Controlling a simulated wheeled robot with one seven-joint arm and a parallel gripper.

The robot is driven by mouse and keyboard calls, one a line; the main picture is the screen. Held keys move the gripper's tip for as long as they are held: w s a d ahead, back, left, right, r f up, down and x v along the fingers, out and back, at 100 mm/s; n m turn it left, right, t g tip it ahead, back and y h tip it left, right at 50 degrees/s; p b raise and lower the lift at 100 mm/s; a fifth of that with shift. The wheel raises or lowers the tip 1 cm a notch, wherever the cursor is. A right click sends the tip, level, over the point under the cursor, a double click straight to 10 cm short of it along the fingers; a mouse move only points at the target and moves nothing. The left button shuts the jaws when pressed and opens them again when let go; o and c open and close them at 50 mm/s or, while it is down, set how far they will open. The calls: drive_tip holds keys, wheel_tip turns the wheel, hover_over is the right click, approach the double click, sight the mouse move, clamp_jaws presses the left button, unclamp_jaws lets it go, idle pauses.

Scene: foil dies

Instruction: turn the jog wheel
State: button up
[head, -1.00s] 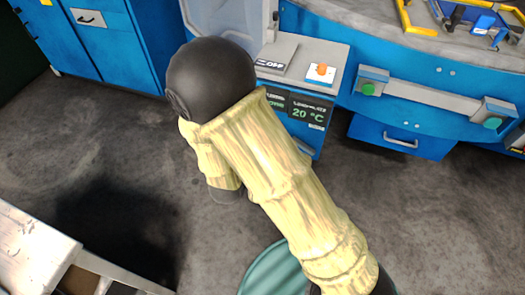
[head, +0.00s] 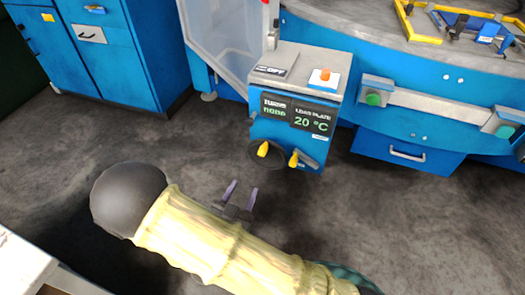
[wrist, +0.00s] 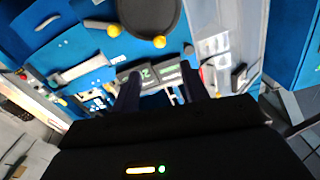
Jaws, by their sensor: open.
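The jog wheel (head: 276,160) is a dark round disc low on the front of the blue control box (head: 258,128), with yellow knobs near it.
The box carries a display reading 20 °C (head: 310,117) and an orange button (head: 324,75) on top. A grey rail with green buttons (head: 435,107) is to the right. Blue cabinets (head: 95,50) stand at the left. Dark floor is clear between.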

sight(261, 155)
drive_tip(key=x, duration=1.6)
drive_tip(key=shift+b, duration=0.35)
drive_tip(key=shift+f, duration=0.1)
clamp_jaws()
